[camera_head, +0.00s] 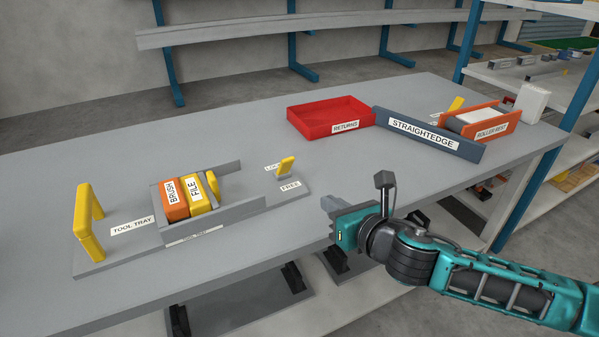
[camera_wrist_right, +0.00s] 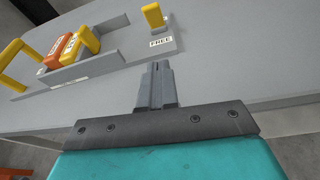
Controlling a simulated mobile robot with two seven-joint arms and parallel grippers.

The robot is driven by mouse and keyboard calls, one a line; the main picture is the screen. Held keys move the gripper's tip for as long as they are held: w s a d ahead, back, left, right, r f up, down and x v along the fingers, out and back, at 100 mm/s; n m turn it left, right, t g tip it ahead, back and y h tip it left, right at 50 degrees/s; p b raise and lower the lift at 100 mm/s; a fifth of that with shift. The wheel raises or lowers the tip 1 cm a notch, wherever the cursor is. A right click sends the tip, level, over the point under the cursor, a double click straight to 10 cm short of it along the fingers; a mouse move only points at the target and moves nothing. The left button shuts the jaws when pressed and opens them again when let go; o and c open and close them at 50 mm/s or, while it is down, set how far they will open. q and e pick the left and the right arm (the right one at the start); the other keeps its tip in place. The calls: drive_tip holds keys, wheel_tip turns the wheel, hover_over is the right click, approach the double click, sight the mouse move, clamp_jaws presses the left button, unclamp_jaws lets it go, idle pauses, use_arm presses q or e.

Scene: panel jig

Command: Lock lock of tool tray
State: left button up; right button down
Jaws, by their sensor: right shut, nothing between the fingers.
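The grey tool tray (camera_head: 135,245) lies on the table at the left, with a yellow handle (camera_head: 88,222) at its left end. An orange block marked BRUSH (camera_head: 173,199) and a yellow block marked FILE (camera_head: 199,193) sit between its grey walls. The yellow lock lever (camera_head: 286,166) stands tilted at the tray's right end, between a LOCK label behind and a FREE label (camera_head: 291,187) in front. It also shows in the right wrist view (camera_wrist_right: 153,16). My right gripper (camera_head: 330,204) is shut and empty, to the right of and nearer than the lever, apart from it. My left gripper is out of view.
A red RETURNS tray (camera_head: 330,115), a dark STRAIGHTEDGE bar (camera_head: 425,132) and an orange ROLLER REST (camera_head: 489,125) stand at the back right of the table (camera_head: 250,135). Bare tabletop lies between my right gripper and the red tray.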

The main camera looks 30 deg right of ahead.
drive_tip(key=shift+w+d+r+n, duration=0.15)
drive_tip(key=shift+r+n, duration=0.2)
drive_tip(key=shift+n, duration=0.25)
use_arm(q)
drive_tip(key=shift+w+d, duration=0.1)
use_arm(e)
drive_tip(key=b, duration=0.1)
approach(291, 163)
drive_tip(key=f, duration=0.1)
drive_tip(key=w+f, duration=0.2)
drive_tip(key=shift+f, duration=0.4)
drive_tip(key=shift+w+r, duration=0.25)
drive_tip(key=shift+w, duration=0.25)
drive_tip(key=shift+w+r, duration=0.3)
drive_tip(key=shift+w, duration=0.25)
drive_tip(key=shift+w+a+r, duration=0.2)
drive_tip(key=shift+w+r, duration=0.25)
drive_tip(key=shift+w, duration=0.35)
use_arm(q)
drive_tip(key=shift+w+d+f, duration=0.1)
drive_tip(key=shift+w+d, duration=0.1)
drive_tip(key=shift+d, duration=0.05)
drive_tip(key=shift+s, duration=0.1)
use_arm(e)
drive_tip(key=shift+w, duration=0.1)
